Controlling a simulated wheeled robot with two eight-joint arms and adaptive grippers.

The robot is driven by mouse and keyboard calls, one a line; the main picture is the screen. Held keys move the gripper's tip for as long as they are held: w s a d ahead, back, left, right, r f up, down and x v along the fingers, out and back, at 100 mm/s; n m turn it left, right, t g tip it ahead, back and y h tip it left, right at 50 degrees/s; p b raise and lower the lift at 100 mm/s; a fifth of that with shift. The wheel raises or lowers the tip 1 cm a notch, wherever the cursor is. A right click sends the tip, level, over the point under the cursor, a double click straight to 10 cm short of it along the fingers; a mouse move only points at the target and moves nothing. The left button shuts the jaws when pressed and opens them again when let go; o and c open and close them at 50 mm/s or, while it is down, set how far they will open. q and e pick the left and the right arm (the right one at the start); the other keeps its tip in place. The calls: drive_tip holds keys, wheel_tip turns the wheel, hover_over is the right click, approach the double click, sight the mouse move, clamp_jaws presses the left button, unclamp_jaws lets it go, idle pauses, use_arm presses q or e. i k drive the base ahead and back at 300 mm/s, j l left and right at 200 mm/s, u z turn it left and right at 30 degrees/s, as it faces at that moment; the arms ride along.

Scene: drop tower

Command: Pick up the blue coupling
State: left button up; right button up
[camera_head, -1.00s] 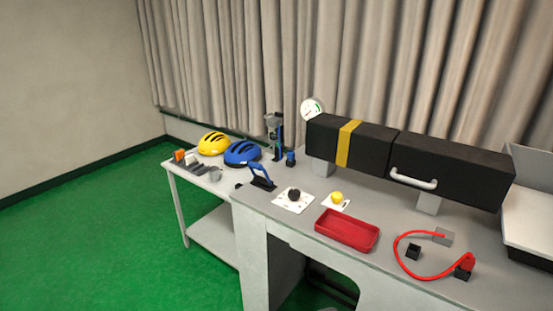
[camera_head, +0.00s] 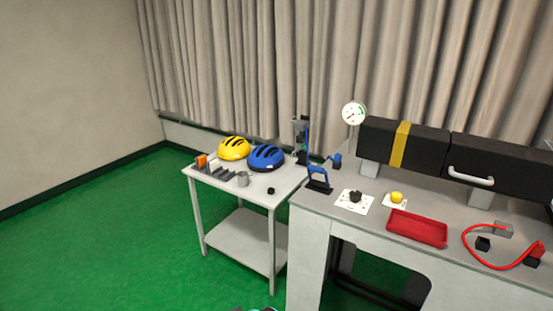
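A small blue piece (camera_head: 336,160) stands at the back left of the grey bench, behind a blue-handled black lever (camera_head: 318,180). It may be the blue coupling, but it is too small to tell its shape surely. No gripper shows clearly. Only a small dark and teal edge, perhaps part of me, shows at the bottom of the picture.
The bench (camera_head: 345,222) holds a dial plate (camera_head: 354,202), yellow button (camera_head: 396,197), red tray (camera_head: 417,229), red hose (camera_head: 490,261) and long black box (camera_head: 500,163). A white side table (camera_head: 262,200) holds yellow (camera_head: 234,149) and blue (camera_head: 266,158) helmets. Green floor lies open at left.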

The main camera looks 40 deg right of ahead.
sight(338, 158)
drive_tip(key=i+j+u, duration=0.1)
drive_tip(key=i+j, duration=0.15)
drive_tip(key=i, duration=0.2)
drive_tip(key=i+j+u, duration=0.1)
drive_tip(key=i, duration=0.4)
drive_tip(key=i+z, duration=0.3)
drive_tip(key=z, duration=0.15)
drive_tip(key=i+z, duration=0.45)
drive_tip(key=i+j+z, duration=0.1)
drive_tip(key=z, duration=0.3)
drive_tip(key=i, duration=0.1)
